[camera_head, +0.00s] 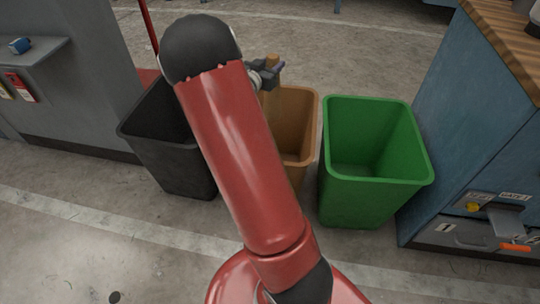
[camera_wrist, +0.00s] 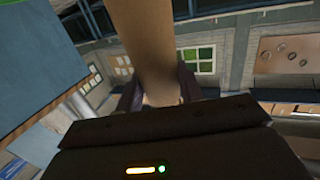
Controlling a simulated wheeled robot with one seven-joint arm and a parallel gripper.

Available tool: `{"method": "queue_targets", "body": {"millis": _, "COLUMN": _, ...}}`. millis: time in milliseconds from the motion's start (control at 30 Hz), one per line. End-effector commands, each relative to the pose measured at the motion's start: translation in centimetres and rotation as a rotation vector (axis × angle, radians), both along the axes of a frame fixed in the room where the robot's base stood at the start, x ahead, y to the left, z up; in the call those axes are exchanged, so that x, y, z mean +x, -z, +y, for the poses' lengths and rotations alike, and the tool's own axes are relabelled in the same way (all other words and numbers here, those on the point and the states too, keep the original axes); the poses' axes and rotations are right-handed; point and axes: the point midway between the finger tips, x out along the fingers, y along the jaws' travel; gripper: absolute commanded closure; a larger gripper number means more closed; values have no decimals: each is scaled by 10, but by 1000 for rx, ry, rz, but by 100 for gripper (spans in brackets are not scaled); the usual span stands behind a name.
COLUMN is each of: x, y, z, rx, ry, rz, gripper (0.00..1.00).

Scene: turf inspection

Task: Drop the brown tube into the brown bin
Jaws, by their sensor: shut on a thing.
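The brown tube (camera_wrist: 140,40) fills the upper middle of the wrist view, held between the jaws of my gripper (camera_wrist: 160,88). In the head view the tube's end (camera_head: 272,60) shows as a small tan piece at my gripper (camera_head: 268,70), which is shut on it. The brown bin (camera_head: 312,112) stands open on the floor, partly hidden behind my red arm. My gripper appears over the far rim of the brown bin in the head view; its exact height cannot be told. The bin's left side and much of its inside are hidden.
A black bin (camera_head: 165,150) stands left of the brown bin and a green bin (camera_head: 372,165) stands right of it, close by. A blue cabinet (camera_head: 470,110) with a wooden top is at the right. A grey unit (camera_head: 85,75) with a shelf is at the left.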

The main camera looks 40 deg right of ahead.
Motion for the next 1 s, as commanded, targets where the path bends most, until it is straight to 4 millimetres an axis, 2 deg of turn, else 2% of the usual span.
{"method": "queue_targets", "body": {"millis": 33, "x": 0, "y": 12, "z": 0, "rx": 0, "ry": 0, "rz": 1, "gripper": 96}}
{"method": "queue_targets", "body": {"millis": 233, "x": 0, "y": 33, "z": 0, "rx": 0, "ry": 0, "rz": 1, "gripper": 96}}
{"method": "queue_targets", "body": {"millis": 600, "x": 0, "y": 37, "z": 0, "rx": 0, "ry": 0, "rz": 0, "gripper": 96}}
{"method": "queue_targets", "body": {"millis": 633, "x": 0, "y": 37, "z": 0, "rx": 0, "ry": 0, "rz": 1, "gripper": 59}}
{"method": "queue_targets", "body": {"millis": 800, "x": 0, "y": 37, "z": 0, "rx": 0, "ry": 0, "rz": 0, "gripper": 37}}
{"method": "queue_targets", "body": {"millis": 1000, "x": 0, "y": 37, "z": 0, "rx": 0, "ry": 0, "rz": 1, "gripper": 37}}
